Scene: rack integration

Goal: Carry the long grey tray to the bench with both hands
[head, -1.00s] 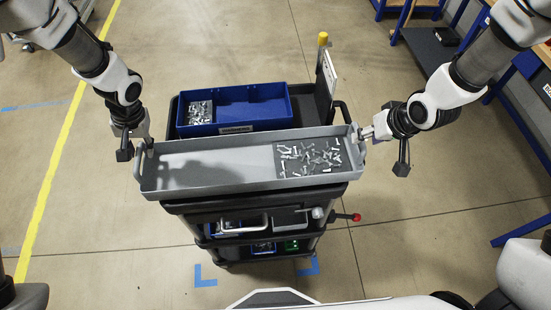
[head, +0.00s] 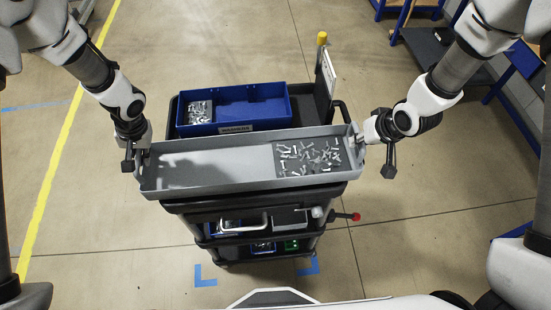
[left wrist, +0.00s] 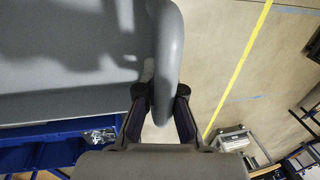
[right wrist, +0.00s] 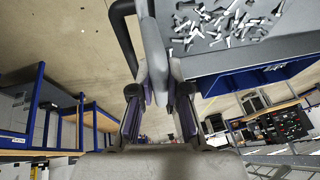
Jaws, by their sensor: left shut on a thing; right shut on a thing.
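The long grey tray (head: 215,175) lies across the front top of the black cart in the head view, with loose metal bolts (head: 308,157) gathered in its right part. My left gripper (head: 141,158) is shut on the tray's left end; in the left wrist view its fingers (left wrist: 160,100) close around the rounded end.
A blue bin (head: 255,105) with metal parts in its left side stands on the cart (head: 250,205) behind the tray. A yellow-topped post (head: 322,38) and a white panel rise at the cart's back right. Blue-framed benches (head: 440,50) stand at upper right. Floor is clear left.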

